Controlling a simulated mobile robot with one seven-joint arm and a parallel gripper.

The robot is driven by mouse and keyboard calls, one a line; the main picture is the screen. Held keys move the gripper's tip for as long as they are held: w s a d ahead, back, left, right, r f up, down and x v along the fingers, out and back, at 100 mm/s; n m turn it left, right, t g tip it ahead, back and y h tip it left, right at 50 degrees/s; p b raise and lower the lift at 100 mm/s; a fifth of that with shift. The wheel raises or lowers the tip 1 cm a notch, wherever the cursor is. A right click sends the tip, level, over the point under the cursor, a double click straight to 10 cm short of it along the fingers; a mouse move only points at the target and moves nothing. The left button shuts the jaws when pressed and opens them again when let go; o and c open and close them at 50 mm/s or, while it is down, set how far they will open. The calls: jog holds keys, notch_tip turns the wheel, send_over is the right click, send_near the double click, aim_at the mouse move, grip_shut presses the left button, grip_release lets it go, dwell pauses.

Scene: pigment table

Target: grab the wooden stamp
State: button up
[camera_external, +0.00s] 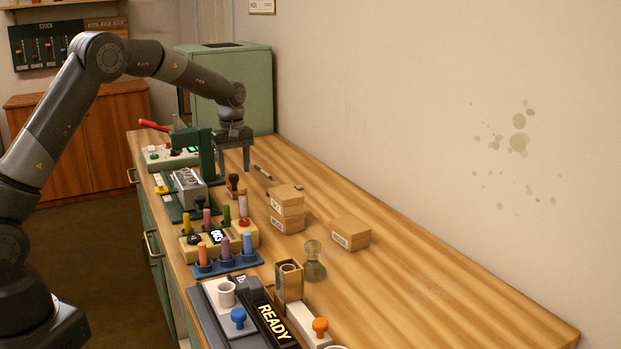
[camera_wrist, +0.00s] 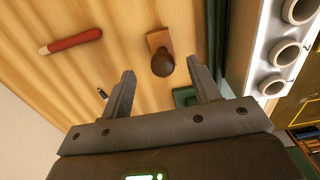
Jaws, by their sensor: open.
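The wooden stamp (camera_wrist: 159,42) has a dark brown round knob on a reddish-brown rectangular base. In the wrist view it is at the top centre, ahead of and between the fingertips. In the external view the stamp (camera_external: 233,182) stands on the table below my gripper (camera_external: 234,164). The gripper hangs from the arm with its fingers pointing down, above the stamp and apart from it. In the wrist view my gripper (camera_wrist: 160,70) is open, with nothing held between its fingers.
A green press (camera_external: 206,155) stands close on the left of the gripper. A pen (camera_external: 262,172) lies to the right. Small boxes (camera_external: 287,208), a blue rack (camera_external: 228,264) and a glass vessel (camera_external: 314,262) are nearer the camera. The table's right side is largely clear.

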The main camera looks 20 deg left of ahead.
aim_at(234, 185)
jog(key=f, duration=0.6)
jog(key=shift+w+a+f, duration=0.1)
jog(key=shift+a+f, duration=0.15)
jog(key=shift+f, duration=0.1)
jog(key=c, duration=1.1)
